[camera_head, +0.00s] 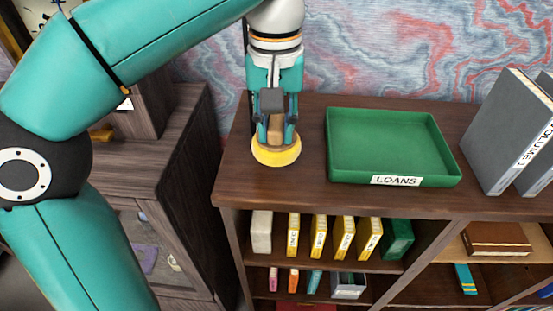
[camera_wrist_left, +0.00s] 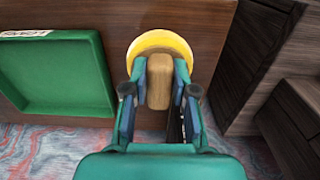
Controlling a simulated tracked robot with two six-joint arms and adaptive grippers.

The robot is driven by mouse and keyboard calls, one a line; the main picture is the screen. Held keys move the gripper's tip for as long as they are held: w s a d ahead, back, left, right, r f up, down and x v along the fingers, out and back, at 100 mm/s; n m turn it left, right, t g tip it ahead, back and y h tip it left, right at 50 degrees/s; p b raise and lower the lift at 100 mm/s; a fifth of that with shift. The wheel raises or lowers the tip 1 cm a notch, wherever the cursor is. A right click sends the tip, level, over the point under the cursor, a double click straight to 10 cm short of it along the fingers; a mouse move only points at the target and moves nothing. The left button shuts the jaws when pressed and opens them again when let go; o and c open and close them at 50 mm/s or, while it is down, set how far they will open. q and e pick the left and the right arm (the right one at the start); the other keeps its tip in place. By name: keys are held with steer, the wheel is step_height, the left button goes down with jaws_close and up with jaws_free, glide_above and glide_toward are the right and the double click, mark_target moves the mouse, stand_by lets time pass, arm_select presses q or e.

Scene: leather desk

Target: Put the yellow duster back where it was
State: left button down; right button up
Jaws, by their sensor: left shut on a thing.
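The yellow duster (camera_head: 277,153) has a round yellow pad and a tan wooden handle. It is at the top left of the dark wooden shelf unit, left of the green tray. My left gripper (camera_head: 276,128) points down from above and is shut on the handle. In the left wrist view the duster's yellow pad (camera_wrist_left: 160,42) shows beyond the fingers, with the handle (camera_wrist_left: 159,82) between them. The pad looks at or very near the shelf top; I cannot tell whether it touches. My right gripper is not in view.
A green tray (camera_head: 391,115) labelled LOANS stands on the shelf top (camera_head: 330,198). Grey volumes (camera_head: 508,132) stand at the right. Yellow books (camera_head: 318,237) and other items fill the shelves below. A separate dark cabinet (camera_head: 180,150) stands at the left, across a gap.

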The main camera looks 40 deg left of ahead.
mark_target(277, 151)
arm_select(q)
steer(key=shift+f, duration=0.8)
steer(key=shift+f+b, duration=0.5)
steer(key=shift+f, duration=1.35)
steer(key=c, duration=0.9)
jaws_free()
steer(key=shift+c, duration=0.2)
step_height(277, 151, up, 12)
steer(key=p, duration=0.3)
